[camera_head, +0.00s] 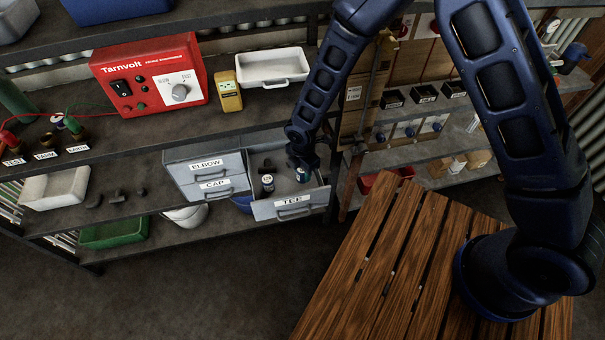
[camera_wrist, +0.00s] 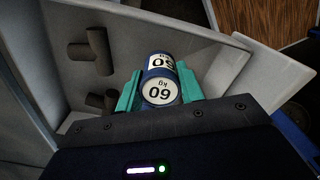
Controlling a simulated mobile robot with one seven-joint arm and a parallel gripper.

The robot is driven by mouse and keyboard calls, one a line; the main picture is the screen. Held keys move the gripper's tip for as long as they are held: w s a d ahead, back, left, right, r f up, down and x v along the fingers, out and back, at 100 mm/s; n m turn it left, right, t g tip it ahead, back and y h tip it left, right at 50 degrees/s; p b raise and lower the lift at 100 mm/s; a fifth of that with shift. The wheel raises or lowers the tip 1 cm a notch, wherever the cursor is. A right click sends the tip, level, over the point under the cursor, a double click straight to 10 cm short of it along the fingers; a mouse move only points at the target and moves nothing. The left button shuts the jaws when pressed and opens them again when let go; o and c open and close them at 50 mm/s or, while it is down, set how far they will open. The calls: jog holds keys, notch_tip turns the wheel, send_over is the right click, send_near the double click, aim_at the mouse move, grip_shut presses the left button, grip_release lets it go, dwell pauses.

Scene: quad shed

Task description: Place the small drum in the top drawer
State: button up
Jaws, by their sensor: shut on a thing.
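The small drum (camera_wrist: 160,84) is blue with white labels and reads 60 kg on its end. My gripper (camera_wrist: 160,90) is shut on it, with a teal finger on each side. In the head view the drum (camera_head: 303,176) is at the right of the open bottom drawer (camera_head: 291,208), marked TEE. I cannot tell whether it touches the drawer floor. The top drawer (camera_head: 204,164), marked ELBOW, is shut. The middle drawer (camera_head: 213,185), marked CAP, looks shut.
Dark tee fittings (camera_wrist: 92,52) lie there too. The shelf above holds a red power unit (camera_head: 150,75), a yellow meter (camera_head: 228,92) and a white tray (camera_head: 272,68). A slatted wooden table (camera_head: 385,270) is in front.

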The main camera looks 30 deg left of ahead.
jog(key=shift+f, duration=0.85)
jog(key=shift+f, duration=0.15)
jog(key=o, duration=1)
notch_tip(320, 180, up, 12)
jog(key=shift+r, duration=0.15)
